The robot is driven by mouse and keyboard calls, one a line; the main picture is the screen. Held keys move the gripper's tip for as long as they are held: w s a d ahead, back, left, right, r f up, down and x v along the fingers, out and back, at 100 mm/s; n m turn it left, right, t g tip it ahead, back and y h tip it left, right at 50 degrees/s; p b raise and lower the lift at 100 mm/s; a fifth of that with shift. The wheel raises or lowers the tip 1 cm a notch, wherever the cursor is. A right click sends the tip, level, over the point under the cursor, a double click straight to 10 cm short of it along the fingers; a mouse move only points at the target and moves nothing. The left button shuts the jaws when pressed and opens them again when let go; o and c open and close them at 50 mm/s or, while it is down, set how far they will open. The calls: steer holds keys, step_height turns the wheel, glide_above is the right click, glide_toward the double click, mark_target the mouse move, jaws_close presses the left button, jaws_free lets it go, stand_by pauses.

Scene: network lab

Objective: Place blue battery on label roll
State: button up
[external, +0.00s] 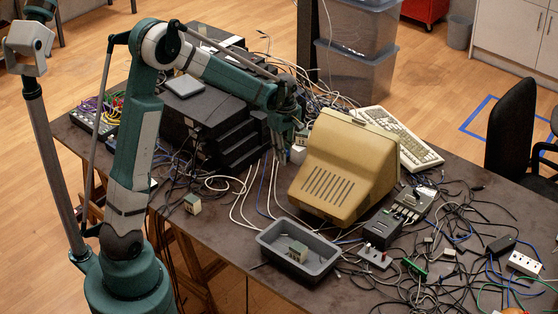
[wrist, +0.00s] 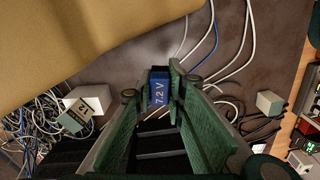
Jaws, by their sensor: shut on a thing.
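My gripper (external: 281,150) hangs over the table to the left of the beige monitor. In the wrist view its green fingers (wrist: 159,100) are closed on a blue battery (wrist: 159,88) marked 7.2 V. The battery is mostly hidden in the external view. I cannot surely pick out the label roll. A white block-like thing (wrist: 92,98) lies left of the gripper in the wrist view, and a grey-green battery marked 12 (wrist: 75,119) is beside or against it. The white thing also shows next to the monitor (external: 298,154).
The beige monitor (external: 343,168) stands close by on the right. Black stacked equipment (external: 215,125) is on the left. A grey tray (external: 267,248) holding a small block (external: 298,251) is at the front. Another small block (external: 193,204) stands near the left edge. Loose cables cover much of the table.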

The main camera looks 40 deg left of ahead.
step_height(320, 180, up, 12)
steer(key=shift+n, duration=0.6)
steer(key=w+a+p, duration=0.1)
steer(key=a, duration=2.3)
steer(key=w+a+p, duration=0.1)
steer(key=a, duration=1.2)
steer(key=shift+w+r+p, duration=0.25)
steer(key=shift+w+p, duration=0.05)
steer(key=shift+p, duration=0.05)
steer(key=shift+n, duration=0.3)
steer(key=s+a, duration=0.2)
steer(key=a, duration=0.5)
steer(key=s+a+p, duration=0.1)
steer(key=s+a, duration=0.1)
steer(key=a, duration=0.5)
steer(key=s+a, duration=0.3)
steer(key=a, duration=0.4)
steer(key=shift+s+a+f, duration=0.1)
steer(key=shift+a, duration=0.25)
steer(key=s+a+p, duration=0.1)
steer(key=s+a, duration=0.5)
steer(key=a, duration=0.3)
steer(key=s+a+p, duration=0.1)
steer(key=s+a, duration=0.5)
steer(key=a, duration=0.3)
step_height(320, 180, down, 12)
steer(key=shift+w+d+n, duration=0.3)
steer(key=shift+f+b, duration=0.5)
steer(key=shift+f, duration=2.45)
